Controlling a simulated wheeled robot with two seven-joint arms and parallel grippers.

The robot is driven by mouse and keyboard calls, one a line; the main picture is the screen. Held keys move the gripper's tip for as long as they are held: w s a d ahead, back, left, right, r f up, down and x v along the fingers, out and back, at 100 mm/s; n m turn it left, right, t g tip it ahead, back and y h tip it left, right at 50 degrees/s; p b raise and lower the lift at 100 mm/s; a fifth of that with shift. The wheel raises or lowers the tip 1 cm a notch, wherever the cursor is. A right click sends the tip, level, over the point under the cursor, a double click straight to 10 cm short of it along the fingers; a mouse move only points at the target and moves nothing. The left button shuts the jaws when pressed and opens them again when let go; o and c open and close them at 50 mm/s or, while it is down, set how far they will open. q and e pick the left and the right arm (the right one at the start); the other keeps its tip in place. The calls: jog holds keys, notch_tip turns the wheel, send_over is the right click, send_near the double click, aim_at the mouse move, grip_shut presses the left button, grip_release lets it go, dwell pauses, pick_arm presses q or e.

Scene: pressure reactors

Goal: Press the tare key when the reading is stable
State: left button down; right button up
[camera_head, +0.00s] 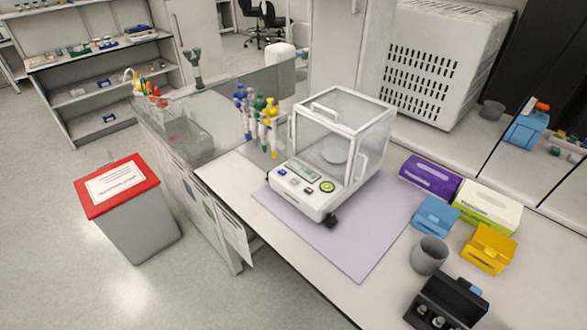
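An analytical balance (318,172) with a glass draft shield stands on a lilac mat (365,242) on the white bench. A round pan (334,150) shows through the glass, with nothing I can make out on it. The front panel carries a small greenish display (303,172), whose digits are too small to read. Several keys sit beside the display, including a round yellow-green one (327,187) at the panel's right. I cannot read the key labels. Neither of my grippers shows in this view.
Pipettes (262,125) hang left of the balance. A purple box (430,176), blue box (435,215), yellow box (488,248), grey cup (429,255) and black case (447,302) stand to the right. A red-lidded bin (120,186) is on the floor. The mat's front is clear.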

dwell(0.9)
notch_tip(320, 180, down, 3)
jog(key=b, duration=0.3)
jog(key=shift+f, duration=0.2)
